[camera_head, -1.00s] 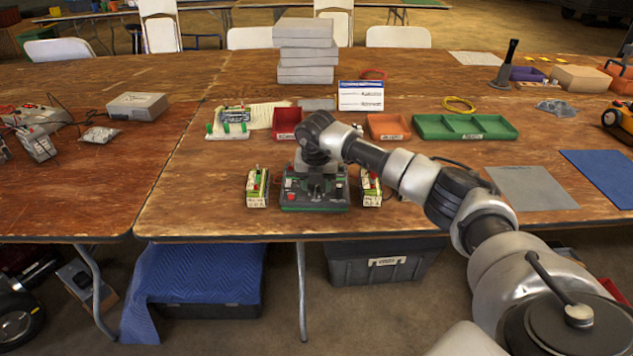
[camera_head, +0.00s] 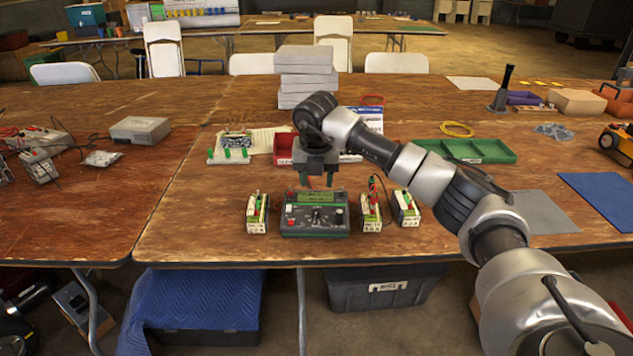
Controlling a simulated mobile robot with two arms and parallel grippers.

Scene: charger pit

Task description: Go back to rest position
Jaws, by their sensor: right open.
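My right arm reaches in from the right. Its gripper (camera_head: 318,182) points down and is open and empty, with its fingertips a little above and behind the dark green tester (camera_head: 316,222) with a dial and a display. The gripper looks clear of the tester. Small cream-and-green modules flank the tester: one on the left (camera_head: 257,213), and on the right a near one (camera_head: 371,212) and a farther one (camera_head: 405,207). A red lead rises from the near right module. My left gripper is not in view.
Behind the arm are a red tray (camera_head: 283,148), a green tray (camera_head: 470,149), a rack with green feet (camera_head: 232,148) and stacked grey boxes (camera_head: 304,77). A grey mat (camera_head: 543,211) lies to the right. The table front (camera_head: 180,235) left of the modules is bare.

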